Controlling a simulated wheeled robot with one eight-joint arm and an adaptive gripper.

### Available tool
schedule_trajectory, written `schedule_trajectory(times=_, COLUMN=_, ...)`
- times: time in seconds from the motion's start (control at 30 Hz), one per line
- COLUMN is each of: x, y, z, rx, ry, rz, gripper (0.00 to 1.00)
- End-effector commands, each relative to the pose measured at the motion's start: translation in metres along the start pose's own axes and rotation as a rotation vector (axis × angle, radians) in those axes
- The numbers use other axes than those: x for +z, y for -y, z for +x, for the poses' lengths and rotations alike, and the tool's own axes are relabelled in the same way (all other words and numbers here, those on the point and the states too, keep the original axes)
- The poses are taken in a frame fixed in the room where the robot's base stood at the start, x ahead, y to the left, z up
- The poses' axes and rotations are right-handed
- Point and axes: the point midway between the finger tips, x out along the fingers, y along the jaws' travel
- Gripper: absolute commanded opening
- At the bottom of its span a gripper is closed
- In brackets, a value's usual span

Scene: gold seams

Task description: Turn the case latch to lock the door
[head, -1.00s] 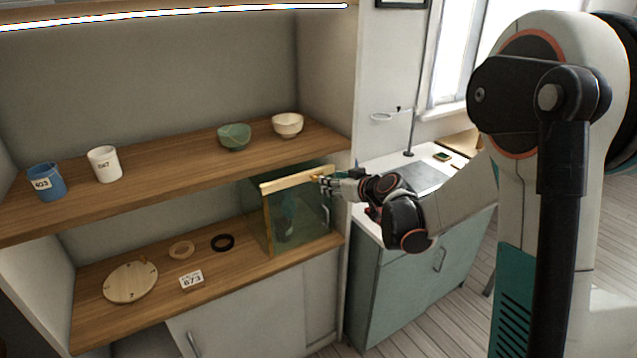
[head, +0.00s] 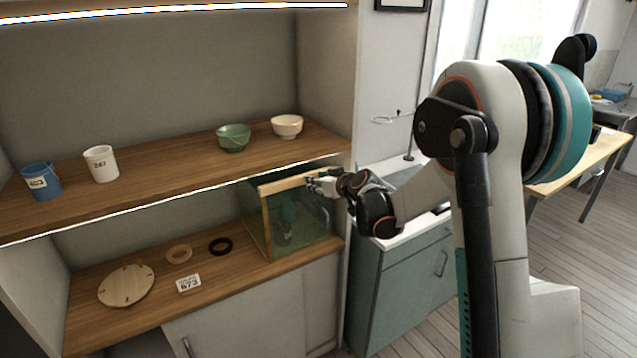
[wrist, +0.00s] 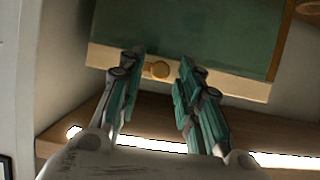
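The glass case (head: 292,222), with pale wooden edges, stands at the right end of the lower shelf. Its latch (wrist: 159,70) is a small round gold knob on the pale wooden rail (wrist: 235,87) in the wrist view. My gripper (wrist: 162,60) is open, with one finger on each side of the latch. A gap shows between the latch and each finger, so I see no grip on it. In the head view my gripper (head: 313,184) is at the case's upper right and hides the latch.
The upper shelf (head: 170,175) runs just above and behind the case; it carries a blue cup (head: 41,182), a white cup (head: 101,164) and two bowls. A wooden disc (head: 126,286), two rings and a number card (head: 188,283) lie left of the case.

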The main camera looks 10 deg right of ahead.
Motion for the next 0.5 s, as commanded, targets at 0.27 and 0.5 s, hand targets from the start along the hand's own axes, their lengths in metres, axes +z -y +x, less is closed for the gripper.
schedule_trajectory(times=0.27, x=0.0, y=-0.0001, z=-0.0002, rx=0.0, ry=0.0, rz=0.0, gripper=0.0)
schedule_trajectory(times=0.5, x=-0.0001, y=-0.0013, z=-0.0002, rx=-0.011, ry=-0.001, rz=0.031, gripper=0.0)
